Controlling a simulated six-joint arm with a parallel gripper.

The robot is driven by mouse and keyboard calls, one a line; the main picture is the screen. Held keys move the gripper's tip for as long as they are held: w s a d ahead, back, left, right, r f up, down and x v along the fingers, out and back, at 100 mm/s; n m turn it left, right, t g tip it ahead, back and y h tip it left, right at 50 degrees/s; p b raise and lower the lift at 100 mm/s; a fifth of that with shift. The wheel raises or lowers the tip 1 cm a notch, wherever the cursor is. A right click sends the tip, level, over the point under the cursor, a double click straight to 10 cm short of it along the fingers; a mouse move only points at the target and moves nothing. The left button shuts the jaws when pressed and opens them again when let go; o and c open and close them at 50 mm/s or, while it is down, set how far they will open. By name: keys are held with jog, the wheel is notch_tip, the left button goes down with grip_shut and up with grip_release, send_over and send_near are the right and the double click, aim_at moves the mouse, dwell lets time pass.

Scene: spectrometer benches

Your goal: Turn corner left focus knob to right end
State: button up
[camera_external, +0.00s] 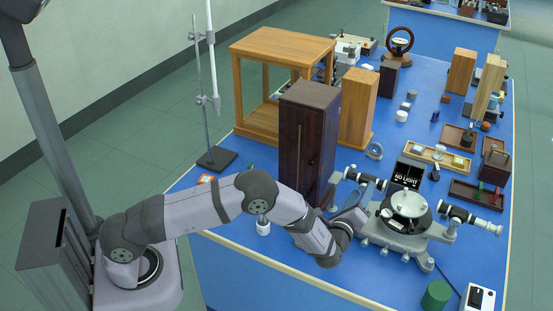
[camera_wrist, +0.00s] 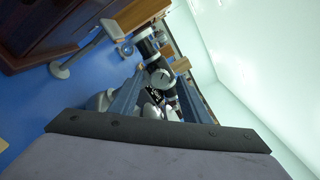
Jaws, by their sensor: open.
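A spectrometer (camera_external: 408,207) with a round dark-rimmed table and grey base stands near the right corner of the blue bench. One dark tube points right. Another tube (camera_external: 352,174) points left, beside my gripper (camera_external: 368,190). In the wrist view my gripper (camera_wrist: 160,92) is open, its two blue-grey fingers apart. A black and white tube (camera_wrist: 152,58) shows beyond and between the fingers. I cannot tell whether it touches them. I cannot pick out the corner left focus knob; it is small or hidden by my gripper.
A tall dark wooden cabinet (camera_external: 308,135) stands close behind my forearm. A black "NO LIGHT" box (camera_external: 407,173) is behind the spectrometer. A green cylinder (camera_external: 436,295) and a white switch box (camera_external: 478,299) stand at the front right. A dark tray (camera_external: 477,193) lies at the right.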

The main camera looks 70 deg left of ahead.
jog(key=b+v, duration=0.2)
jog(key=v, duration=0.5)
jog(key=shift+s+d+r, duration=0.1)
jog(key=shift+d, duration=0.1)
dwell(0.4)
jog(key=w+d+n+h, duration=0.1)
jog(key=d+n+h, duration=0.3)
jog(key=d+h, duration=0.3)
jog(key=s+d+f+n+g+h, duration=0.1)
jog(key=s+d+n+g+h, duration=0.15)
jog(key=s, duration=0.25)
jog(key=s+d+n+g+h, duration=0.1)
jog(key=s+n+g+h, duration=0.15)
jog(key=s, duration=0.25)
jog(key=s+a+n+g, duration=0.2)
jog(key=s+n+g, duration=0.5)
jog(key=s, duration=2)
jog(key=shift+s+a+f+n+g+h, duration=0.3)
jog(key=shift+s+a+f+g+h, duration=0.05)
jog(key=shift+g+h, duration=0.05)
